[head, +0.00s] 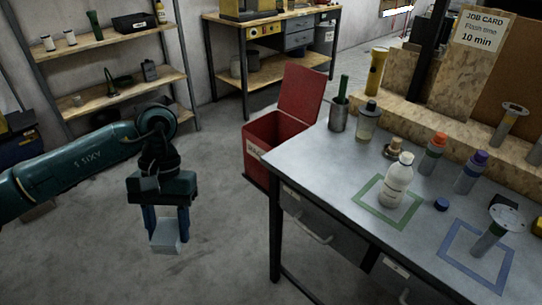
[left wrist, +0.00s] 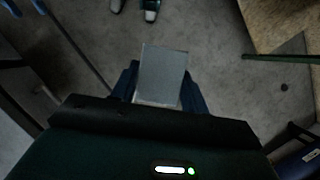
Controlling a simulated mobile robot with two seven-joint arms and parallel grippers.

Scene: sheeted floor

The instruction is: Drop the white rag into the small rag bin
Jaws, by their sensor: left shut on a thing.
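My left gripper (head: 166,222) hangs pointing down over the open floor on the left of the head view. It is shut on the white rag (head: 164,242), which looks like a pale folded block between the fingers. The rag also shows as a grey-white square in the left wrist view (left wrist: 162,72). The small rag bin (head: 260,168) is a red box with a label, right of the gripper and beside the workbench. Its red lid (head: 303,92) stands open. The bin's inside is mostly hidden. The gripper and rag are apart from the bin. My right gripper is not in view.
The workbench (head: 330,165) stands right of the bin. It carries a white bottle (head: 398,180), a metal cup (head: 339,115) and several other bottles. A shelf unit (head: 135,90) is at the back left, and another bench (head: 263,70) behind the bin. Floor between gripper and bin is clear.

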